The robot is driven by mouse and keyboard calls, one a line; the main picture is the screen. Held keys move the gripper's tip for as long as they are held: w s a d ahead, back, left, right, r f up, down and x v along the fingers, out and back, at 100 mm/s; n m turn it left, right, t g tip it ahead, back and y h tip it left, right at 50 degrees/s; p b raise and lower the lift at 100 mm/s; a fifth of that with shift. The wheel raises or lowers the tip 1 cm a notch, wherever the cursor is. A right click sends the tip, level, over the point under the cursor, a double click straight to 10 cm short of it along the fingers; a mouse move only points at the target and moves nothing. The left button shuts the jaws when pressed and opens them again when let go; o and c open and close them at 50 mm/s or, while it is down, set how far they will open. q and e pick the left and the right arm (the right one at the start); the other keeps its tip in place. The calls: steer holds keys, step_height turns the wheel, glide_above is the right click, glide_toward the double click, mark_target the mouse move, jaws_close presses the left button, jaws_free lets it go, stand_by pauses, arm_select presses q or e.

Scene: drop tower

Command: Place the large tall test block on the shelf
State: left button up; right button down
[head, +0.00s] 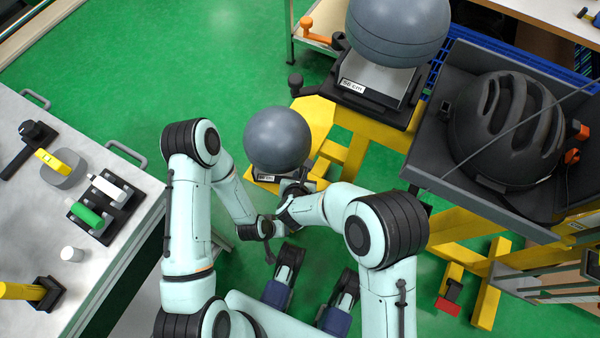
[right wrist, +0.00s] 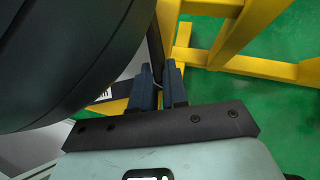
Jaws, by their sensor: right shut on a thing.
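My right gripper (head: 292,188) is at the lower yellow stand, right beside a grey ball (head: 277,138). In the right wrist view its blue fingers (right wrist: 160,75) are close together on a thin dark upright part (right wrist: 156,42), partly hidden by them. The ball's dark curved side (right wrist: 70,55) fills the left of that view. My left gripper (head: 268,245) is low beside the right one; its jaws do not show clearly. I cannot tell which thing is the tall test block.
A black helmet (head: 505,125) sits in a grey tray (head: 440,170) at the right. Yellow frame beams (head: 455,225) stand under it. Green floor is clear at the upper left.

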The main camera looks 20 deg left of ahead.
arm_select(q)
steer(key=shift+s, duration=0.1)
arm_select(e)
steer(key=shift+w+a+r, duration=0.1)
steer(key=shift+a+r, duration=0.05)
steer(key=c, duration=1.6)
jaws_free()
steer(key=shift+f, duration=0.2)
steer(key=o, duration=0.5)
steer(key=shift+c, duration=0.2)
arm_select(q)
steer(key=shift+f, duration=0.1)
steer(key=shift+g+h, duration=0.3)
steer(key=shift+g, duration=0.2)
steer(key=s+d+r+p, duration=0.2)
steer(key=s+r, duration=0.1)
steer(key=shift+s, duration=0.1)
arm_select(e)
steer(key=v, duration=1.2)
